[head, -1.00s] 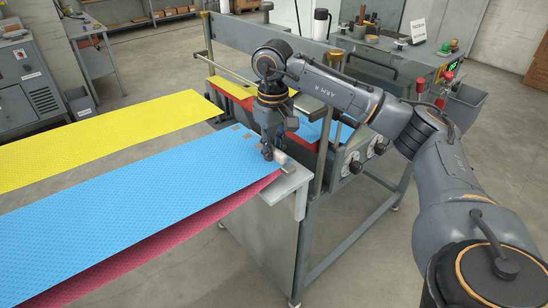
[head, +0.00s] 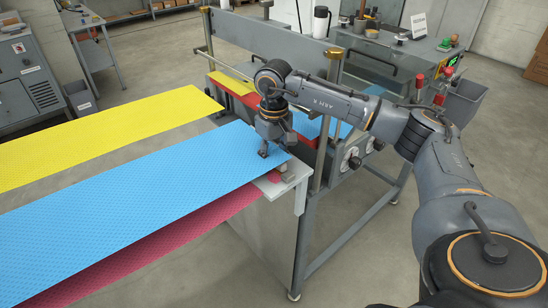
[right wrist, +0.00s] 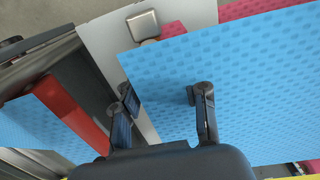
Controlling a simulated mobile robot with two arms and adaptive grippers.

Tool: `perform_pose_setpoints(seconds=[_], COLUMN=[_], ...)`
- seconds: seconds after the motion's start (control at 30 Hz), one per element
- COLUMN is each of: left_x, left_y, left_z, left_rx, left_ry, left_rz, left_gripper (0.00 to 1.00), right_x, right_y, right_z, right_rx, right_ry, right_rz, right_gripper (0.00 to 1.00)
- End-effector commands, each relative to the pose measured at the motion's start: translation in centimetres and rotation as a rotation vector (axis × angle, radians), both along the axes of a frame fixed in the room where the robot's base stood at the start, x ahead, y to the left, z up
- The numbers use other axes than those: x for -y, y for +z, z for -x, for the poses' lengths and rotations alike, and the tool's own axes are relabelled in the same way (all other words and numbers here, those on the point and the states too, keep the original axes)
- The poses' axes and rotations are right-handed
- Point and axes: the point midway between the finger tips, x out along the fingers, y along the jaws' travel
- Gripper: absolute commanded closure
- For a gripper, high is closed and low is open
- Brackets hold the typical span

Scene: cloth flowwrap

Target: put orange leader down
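I cannot pick out a clearly orange leader. A blue dimpled sheet (head: 130,190) ends at the grey ledge, over a crimson sheet (head: 200,218). In the right wrist view the blue sheet (right wrist: 240,85) fills the right side. My right gripper (head: 274,148) is at its end corner. In the right wrist view the gripper (right wrist: 164,94) has its fingers wide apart, one over the blue sheet and one past its edge. A red strip (right wrist: 72,104) lies in the machine, beside a blue piece. My left gripper is out of view.
A yellow sheet (head: 100,140) lies left of the blue one. A small metal block (right wrist: 143,24) sits on the grey ledge (right wrist: 98,38). The machine's upright posts (head: 320,140) and crossbar (head: 270,38) stand close behind my right gripper.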

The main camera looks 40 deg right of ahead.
Motion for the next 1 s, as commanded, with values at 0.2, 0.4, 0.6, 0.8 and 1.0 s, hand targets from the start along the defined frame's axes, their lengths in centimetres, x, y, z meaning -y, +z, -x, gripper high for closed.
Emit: perform_pose_setpoints(seconds=[0.2, 0.4, 0.6, 0.8, 1.0], left_x=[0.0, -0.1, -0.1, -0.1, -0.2], left_y=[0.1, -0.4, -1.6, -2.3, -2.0], left_z=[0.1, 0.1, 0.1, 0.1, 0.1], left_rx=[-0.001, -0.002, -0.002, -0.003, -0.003], left_ry=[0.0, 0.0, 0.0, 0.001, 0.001], left_rz=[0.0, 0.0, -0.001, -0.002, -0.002], left_gripper=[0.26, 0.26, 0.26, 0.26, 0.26], right_x=[0.0, 0.0, 0.0, 0.0, 0.0], right_y=[0.1, 1.7, 6.0, 10.0, 12.1], right_z=[0.0, -0.1, -0.2, -0.1, -0.1], right_rx=[0.0, 0.004, 0.007, 0.005, 0.001], right_ry=[0.0, 0.0, 0.0, 0.0, 0.0], right_rz=[0.0, -0.001, -0.002, -0.001, 0.0], right_gripper=[0.57, 0.57, 0.57, 0.57, 0.57])
